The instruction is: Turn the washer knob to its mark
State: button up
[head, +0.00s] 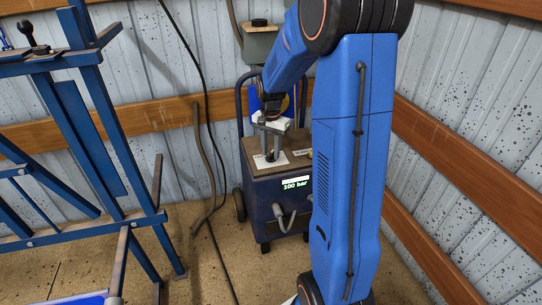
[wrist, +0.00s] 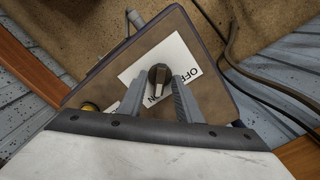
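The washer (head: 280,195) is a dark blue box on wheels with a brown top and a display reading 100 bar. Its dark round knob (wrist: 159,75) sits on a white label plate (wrist: 177,52) marked OFF and ON; the knob also shows small in the head view (head: 270,156). My gripper (wrist: 160,82) points down over the washer top with its grey fingers open, one on each side of the knob. A gap seems to show between knob and fingers. The gripper also shows in the head view (head: 269,147). It partly covers the plate and the ON marking.
A blue metal rack (head: 95,130) stands at the left. A hose (head: 205,160) and a black cable hang by the corrugated wall behind. A grey handle (head: 283,217) sticks out of the washer's front. Wooden rails run along the walls. The floor left of the washer is mostly clear.

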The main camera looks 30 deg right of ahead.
grip_shut()
jog(key=n, duration=0.4)
jog(key=shift+n, duration=1)
